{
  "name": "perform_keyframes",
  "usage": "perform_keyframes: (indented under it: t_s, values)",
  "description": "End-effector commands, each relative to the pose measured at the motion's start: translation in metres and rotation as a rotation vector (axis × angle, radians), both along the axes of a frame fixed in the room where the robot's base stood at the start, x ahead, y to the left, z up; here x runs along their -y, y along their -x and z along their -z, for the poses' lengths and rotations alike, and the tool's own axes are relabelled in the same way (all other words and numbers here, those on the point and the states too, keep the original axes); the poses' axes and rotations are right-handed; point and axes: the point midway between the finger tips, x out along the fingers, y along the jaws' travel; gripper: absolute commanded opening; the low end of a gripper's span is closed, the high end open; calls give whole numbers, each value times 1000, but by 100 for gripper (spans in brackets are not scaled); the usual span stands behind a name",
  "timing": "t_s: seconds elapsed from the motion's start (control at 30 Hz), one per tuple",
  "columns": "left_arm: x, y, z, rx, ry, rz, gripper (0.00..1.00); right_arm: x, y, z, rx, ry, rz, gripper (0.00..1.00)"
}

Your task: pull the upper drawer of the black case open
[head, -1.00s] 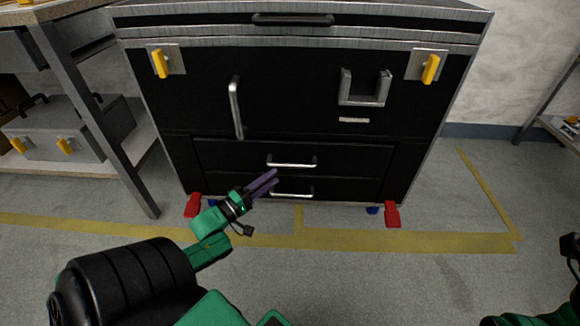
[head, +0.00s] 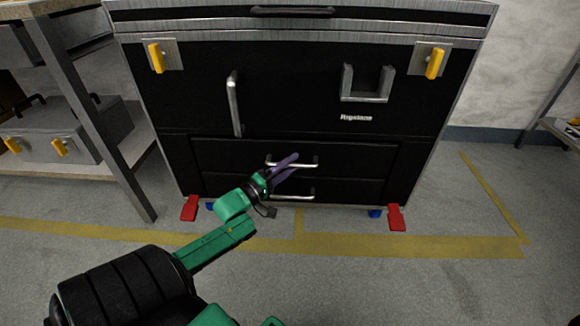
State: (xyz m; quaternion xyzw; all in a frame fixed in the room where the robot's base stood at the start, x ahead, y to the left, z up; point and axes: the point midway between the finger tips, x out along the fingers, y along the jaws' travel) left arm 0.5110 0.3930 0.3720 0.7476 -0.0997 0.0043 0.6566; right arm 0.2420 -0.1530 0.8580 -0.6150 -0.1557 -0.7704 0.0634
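The black case (head: 300,100) stands ahead with metal edging. Low on its front are two drawers, both looking shut and flush. The upper drawer (head: 355,158) has a silver bar handle (head: 308,164), and the lower drawer (head: 350,188) has a similar one (head: 300,197). My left gripper (head: 296,161) has purple fingers, parted a little, at the upper handle's left and middle part. One fingertip shows above the bar's line and one just below it. The fingers hide part of the handle; whether they touch it I cannot tell. My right gripper is out of view.
A tall silver handle (head: 234,105) and a square metal bracket (head: 367,84) sit above the drawers. Red foot pedals (head: 190,208) (head: 396,217) stick out at the case's bottom corners. A metal-legged workbench (head: 97,120) stands at the left. The floor in front is clear.

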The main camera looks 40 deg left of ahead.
Motion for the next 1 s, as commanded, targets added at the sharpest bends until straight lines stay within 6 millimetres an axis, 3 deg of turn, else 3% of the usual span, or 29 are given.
perform_keyframes:
  t_s: [0.03,0.1,1.0]
  values:
    - [0,0,0,0,0,0,27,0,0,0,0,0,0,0]
    - [0,0,0,0,0,0,0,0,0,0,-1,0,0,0]
    - [0,0,0,0,0,0,0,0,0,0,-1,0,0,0]
